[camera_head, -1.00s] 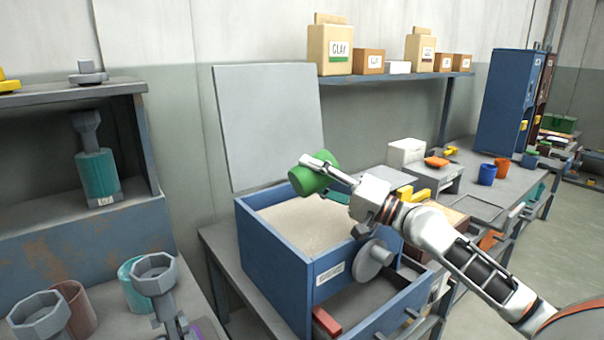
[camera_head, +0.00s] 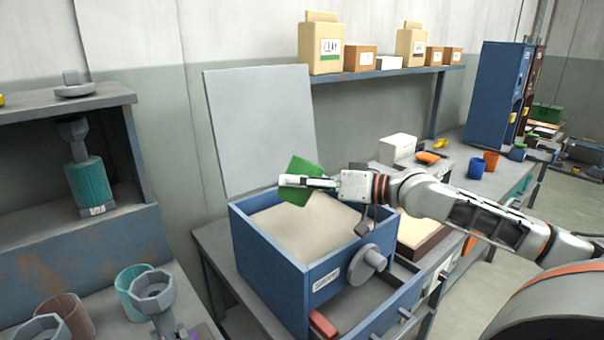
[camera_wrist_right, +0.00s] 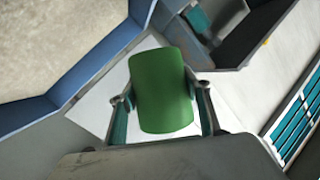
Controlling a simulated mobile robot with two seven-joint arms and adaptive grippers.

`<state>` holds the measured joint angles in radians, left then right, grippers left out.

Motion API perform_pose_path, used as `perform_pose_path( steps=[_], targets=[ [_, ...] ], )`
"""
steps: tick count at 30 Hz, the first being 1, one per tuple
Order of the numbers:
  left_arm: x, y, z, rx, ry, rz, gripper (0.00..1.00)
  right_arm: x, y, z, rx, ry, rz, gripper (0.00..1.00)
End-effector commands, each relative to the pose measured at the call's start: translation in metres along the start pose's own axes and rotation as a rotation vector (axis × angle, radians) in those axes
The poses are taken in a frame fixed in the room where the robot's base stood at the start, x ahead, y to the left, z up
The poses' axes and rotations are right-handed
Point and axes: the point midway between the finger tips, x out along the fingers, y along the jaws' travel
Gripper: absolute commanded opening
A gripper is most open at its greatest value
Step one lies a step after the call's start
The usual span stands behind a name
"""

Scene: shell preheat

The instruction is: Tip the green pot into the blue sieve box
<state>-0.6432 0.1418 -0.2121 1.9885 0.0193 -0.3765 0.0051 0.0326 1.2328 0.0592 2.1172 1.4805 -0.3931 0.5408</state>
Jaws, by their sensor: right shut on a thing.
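The green pot (camera_head: 297,190) is tilted above the far left part of the blue sieve box (camera_head: 262,262). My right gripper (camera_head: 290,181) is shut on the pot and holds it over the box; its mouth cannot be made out. In the right wrist view the green pot (camera_wrist_right: 162,90) sits between the two fingers (camera_wrist_right: 163,110), and the box's blue rim (camera_wrist_right: 98,68) runs along the left. Pale sand-like material (camera_head: 308,228) fills the box's top. My left gripper is not seen.
A grey knob (camera_head: 368,262) is on the box's front, above an open drawer (camera_head: 385,315). A grey panel (camera_head: 258,130) stands behind the box. Clay packages (camera_head: 320,46) line the shelf above. A teal container (camera_head: 88,185) sits in the left cabinet.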

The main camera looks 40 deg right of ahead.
Motion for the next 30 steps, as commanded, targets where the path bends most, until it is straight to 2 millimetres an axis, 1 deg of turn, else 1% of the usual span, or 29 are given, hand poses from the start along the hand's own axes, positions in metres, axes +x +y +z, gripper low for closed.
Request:
perform_pose_path(
  steps=[1,3,9,21,25,30],
  targets=[
    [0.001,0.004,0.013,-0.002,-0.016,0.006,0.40,0.001,0.002,0.003,-0.065,-0.029,0.024,0.12],
    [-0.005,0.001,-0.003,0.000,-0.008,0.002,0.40,-0.002,0.000,-0.004,-0.119,-0.054,0.048,0.12],
    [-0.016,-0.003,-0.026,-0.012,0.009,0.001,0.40,-0.005,0.005,-0.007,-0.238,-0.108,0.099,0.12],
    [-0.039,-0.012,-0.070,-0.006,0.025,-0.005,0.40,-0.009,0.011,-0.010,-0.414,-0.190,0.172,0.12],
    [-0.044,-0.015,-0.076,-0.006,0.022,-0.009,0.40,-0.009,0.013,-0.010,-0.456,-0.208,0.189,0.12],
    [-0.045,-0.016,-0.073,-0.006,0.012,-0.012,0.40,-0.010,0.015,-0.009,-0.480,-0.219,0.199,0.12]
  ],
)
